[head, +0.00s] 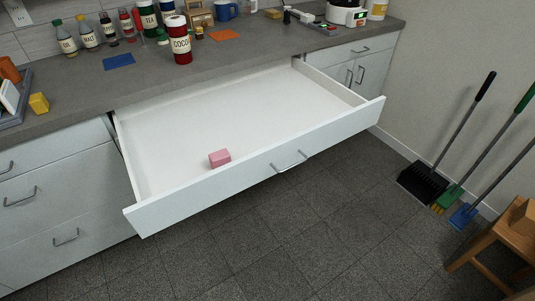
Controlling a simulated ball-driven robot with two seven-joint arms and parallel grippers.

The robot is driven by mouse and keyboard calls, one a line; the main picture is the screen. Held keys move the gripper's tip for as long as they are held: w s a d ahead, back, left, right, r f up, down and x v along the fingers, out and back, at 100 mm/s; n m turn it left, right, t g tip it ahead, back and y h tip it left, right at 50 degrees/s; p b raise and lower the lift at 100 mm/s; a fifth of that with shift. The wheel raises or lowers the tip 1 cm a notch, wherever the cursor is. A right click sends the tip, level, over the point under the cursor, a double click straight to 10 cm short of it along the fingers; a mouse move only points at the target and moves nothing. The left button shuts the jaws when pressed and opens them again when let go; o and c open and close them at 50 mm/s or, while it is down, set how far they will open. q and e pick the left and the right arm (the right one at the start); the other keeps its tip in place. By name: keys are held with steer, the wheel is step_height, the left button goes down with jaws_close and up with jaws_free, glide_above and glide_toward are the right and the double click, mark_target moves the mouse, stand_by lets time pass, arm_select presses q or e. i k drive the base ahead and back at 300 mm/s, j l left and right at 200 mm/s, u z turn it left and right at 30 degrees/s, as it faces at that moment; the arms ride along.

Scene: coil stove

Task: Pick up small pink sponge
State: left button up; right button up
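A small pink sponge (220,158) lies in the open white drawer (240,110). It is a small block near the drawer's front panel, left of the handle. Nothing covers it. Neither of my grippers shows in the head view.
The drawer is pulled far out under the grey counter (90,83), its front panel (260,165) forming a raised edge. A red cocoa canister (180,42), bottles and a yellow block (39,103) stand on the counter. Brooms (455,140) lean at right near a wooden stool (500,240). The floor in front is clear.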

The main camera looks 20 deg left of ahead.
mark_target(216, 159)
steer(key=j+z, duration=0.15)
steer(key=j, duration=0.35)
steer(key=k+j+z, duration=0.1)
steer(key=j, duration=0.35)
steer(key=k+j+z, duration=0.15)
steer(key=j, duration=0.3)
steer(key=j+z, duration=0.15)
steer(key=j, duration=0.35)
steer(key=k+j+z, duration=0.15)
steer(key=j, duration=0.25)
